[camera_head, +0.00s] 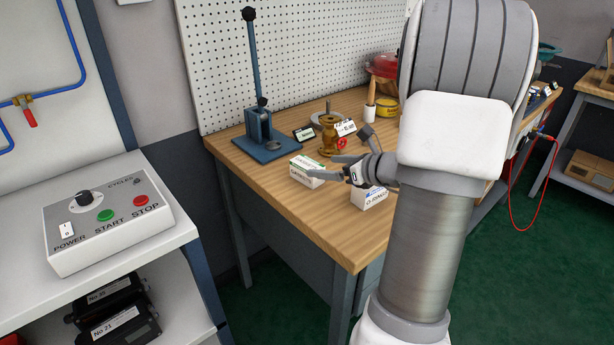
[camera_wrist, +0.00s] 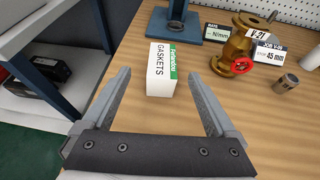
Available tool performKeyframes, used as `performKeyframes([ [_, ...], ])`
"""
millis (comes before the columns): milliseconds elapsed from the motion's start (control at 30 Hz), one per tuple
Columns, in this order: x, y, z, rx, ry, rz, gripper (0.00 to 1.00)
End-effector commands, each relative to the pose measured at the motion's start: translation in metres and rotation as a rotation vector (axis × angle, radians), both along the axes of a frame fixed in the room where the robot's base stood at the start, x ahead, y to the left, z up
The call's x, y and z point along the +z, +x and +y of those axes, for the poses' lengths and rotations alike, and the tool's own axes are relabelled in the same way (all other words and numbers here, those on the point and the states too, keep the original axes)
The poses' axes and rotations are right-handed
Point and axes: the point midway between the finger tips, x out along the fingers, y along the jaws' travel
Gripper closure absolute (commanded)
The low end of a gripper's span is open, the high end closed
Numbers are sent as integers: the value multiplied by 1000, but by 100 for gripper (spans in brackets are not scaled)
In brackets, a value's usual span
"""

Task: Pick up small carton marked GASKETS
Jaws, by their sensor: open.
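The small white carton marked GASKETS (camera_wrist: 158,75), with a green label panel, stands on the wooden workbench in the wrist view. In the head view, the green-edged white carton (camera_head: 305,171) is near the bench's left front edge. My gripper (camera_head: 323,166) is open and empty, its fingers pointing left toward the carton. In the wrist view, my gripper (camera_wrist: 160,74) has one finger on each side of the carton's picture, with visible gaps on both sides. I cannot tell how far above the carton the fingertips are. In the head view, one finger partly overlaps the carton.
Another white carton (camera_head: 369,197) stands below my gripper in the head view. A brass valve (camera_wrist: 238,45) with a red handwheel, a metal cylinder (camera_wrist: 285,84) and a blue lever press (camera_head: 262,138) stand nearby. Bare wood (camera_head: 335,232) lies toward the front corner.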

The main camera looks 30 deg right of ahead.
Motion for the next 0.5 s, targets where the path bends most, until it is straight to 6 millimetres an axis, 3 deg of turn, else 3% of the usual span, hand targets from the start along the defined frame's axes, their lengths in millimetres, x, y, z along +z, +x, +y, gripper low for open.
performKeyframes([
  [133, -12, 23, 6, 2, 0, 0, 7],
  [500, -24, 47, 9, 2, 0, 1, 7],
])
